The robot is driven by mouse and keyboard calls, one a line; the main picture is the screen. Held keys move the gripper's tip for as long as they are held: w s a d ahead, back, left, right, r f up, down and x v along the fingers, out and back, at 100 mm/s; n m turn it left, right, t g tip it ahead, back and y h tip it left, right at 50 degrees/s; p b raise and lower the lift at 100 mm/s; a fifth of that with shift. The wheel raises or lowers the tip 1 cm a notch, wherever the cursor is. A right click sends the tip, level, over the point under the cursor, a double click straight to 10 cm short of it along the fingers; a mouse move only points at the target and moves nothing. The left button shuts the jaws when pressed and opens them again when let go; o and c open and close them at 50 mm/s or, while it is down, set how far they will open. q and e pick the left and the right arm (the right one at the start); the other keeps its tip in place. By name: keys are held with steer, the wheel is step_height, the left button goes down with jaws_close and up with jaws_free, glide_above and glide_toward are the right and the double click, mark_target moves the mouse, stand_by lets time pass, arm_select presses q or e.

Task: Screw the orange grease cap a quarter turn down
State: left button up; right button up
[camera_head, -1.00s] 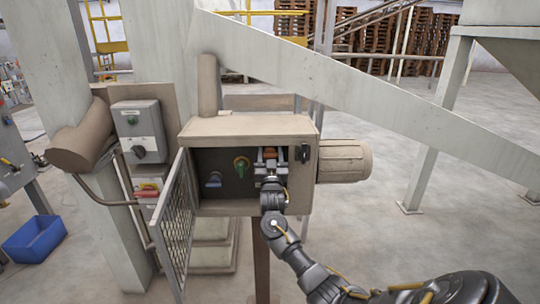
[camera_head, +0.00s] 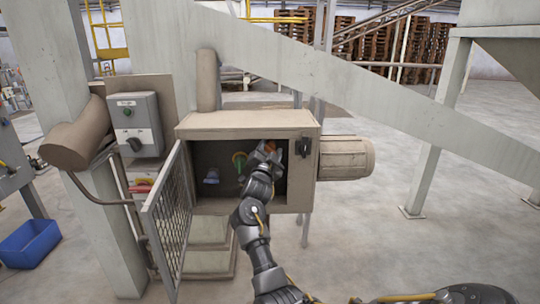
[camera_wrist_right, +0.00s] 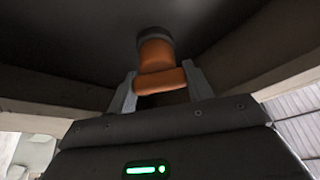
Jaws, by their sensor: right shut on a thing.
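The orange grease cap (camera_wrist_right: 156,53) shows in the right wrist view, with a crossbar-like grip at its near end and a dark collar behind it. My right gripper (camera_wrist_right: 162,84) has one finger on each side of the crossbar and is shut on it. In the head view my right gripper (camera_head: 266,153) reaches into the open beige box (camera_head: 245,122) and leans with its tip to the upper right. It hides most of the cap there. My left gripper is not in view.
The mesh door (camera_head: 168,215) stands open at the left. A motor (camera_head: 345,158) sticks out at the right. A sloping beam (camera_head: 350,85) crosses behind.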

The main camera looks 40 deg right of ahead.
steer(key=m+g+b, duration=0.1)
steer(key=m, duration=0.1)
steer(key=m+g+b, duration=0.1)
steer(key=m, duration=0.2)
steer(key=shift+f+m, duration=0.2)
steer(key=shift+m, duration=0.1)
steer(key=m+g+y+b, duration=0.1)
steer(key=m+b, duration=0.1)
steer(key=m, duration=0.2)
steer(key=shift+m+b, duration=0.3)
steer(key=shift+m, duration=0.1)
steer(key=shift+g, duration=0.4)
steer(key=o, duration=1)
